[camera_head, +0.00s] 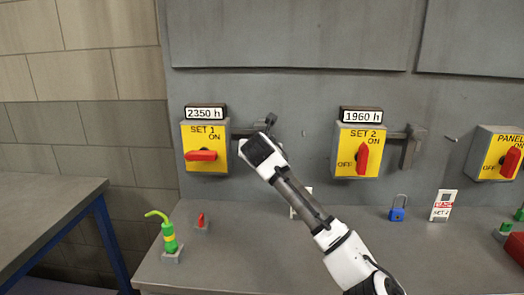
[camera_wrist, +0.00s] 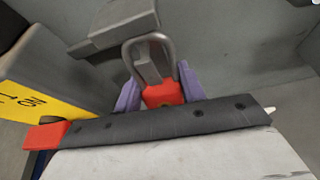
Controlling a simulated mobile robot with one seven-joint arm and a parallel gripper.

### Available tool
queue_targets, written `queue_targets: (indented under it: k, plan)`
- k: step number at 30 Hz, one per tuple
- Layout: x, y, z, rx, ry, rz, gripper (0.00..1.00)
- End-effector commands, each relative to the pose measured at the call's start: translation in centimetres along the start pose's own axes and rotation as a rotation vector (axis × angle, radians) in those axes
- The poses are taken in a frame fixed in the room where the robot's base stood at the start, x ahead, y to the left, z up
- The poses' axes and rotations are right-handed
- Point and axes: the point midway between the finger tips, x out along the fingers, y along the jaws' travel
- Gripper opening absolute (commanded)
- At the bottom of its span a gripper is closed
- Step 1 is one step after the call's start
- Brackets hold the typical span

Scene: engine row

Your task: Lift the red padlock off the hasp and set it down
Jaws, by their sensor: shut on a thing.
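The red padlock (camera_wrist: 163,93) shows in the wrist view, its red body between the purple pads of my gripper (camera_wrist: 158,97), which is shut on it. Its grey shackle (camera_wrist: 133,52) stands up toward the grey hasp (camera_wrist: 120,22). Part of the hasp shows within the shackle loop; whether it still passes through I cannot tell. In the head view my gripper (camera_head: 262,149) is just right of the yellow SET 1 switch box (camera_head: 206,136), in front of its hasp (camera_head: 270,121). The padlock is hidden there by my gripper.
The SET 1 red handle (camera_head: 201,155) lies sideways, close to my gripper. The grey bench (camera_head: 240,262) below holds a green oil can (camera_head: 168,238), a small red item (camera_head: 201,220), a blue padlock (camera_head: 397,214) and a tag card (camera_head: 441,206). The SET 2 box (camera_head: 360,140) is to the right.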

Motion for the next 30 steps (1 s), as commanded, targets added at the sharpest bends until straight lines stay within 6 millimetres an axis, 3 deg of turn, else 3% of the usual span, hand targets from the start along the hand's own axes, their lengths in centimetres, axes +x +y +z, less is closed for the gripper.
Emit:
queue_targets:
  k: [30]
  plan:
    - [-3.8, 0.0, -1.6, 0.001, -0.001, 0.0, 0.12]
